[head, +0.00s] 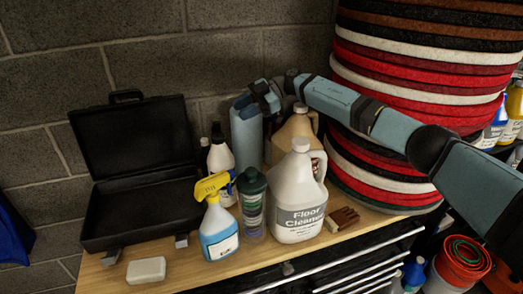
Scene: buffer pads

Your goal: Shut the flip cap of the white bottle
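A white bottle (220,160) with a dark top stands in the middle of the bench, behind the spray bottle. The dark cap (217,131) stands up at its top; whether its flip lid is open is too small to tell. My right arm reaches in from the right, above the jugs. Its gripper (257,98) is up and to the right of the white bottle, apart from it, near the top of a light blue cylinder (247,140). Its fingers are small and dark, and I cannot tell their opening. My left gripper is not in view.
Close around the white bottle are a yellow-topped spray bottle (218,225), a dark green bottle (252,200) and a Floor Cleaner jug (298,195). An open black case (140,165) is at left, a white block (146,270) at front. Stacked pads (415,60) rise at right.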

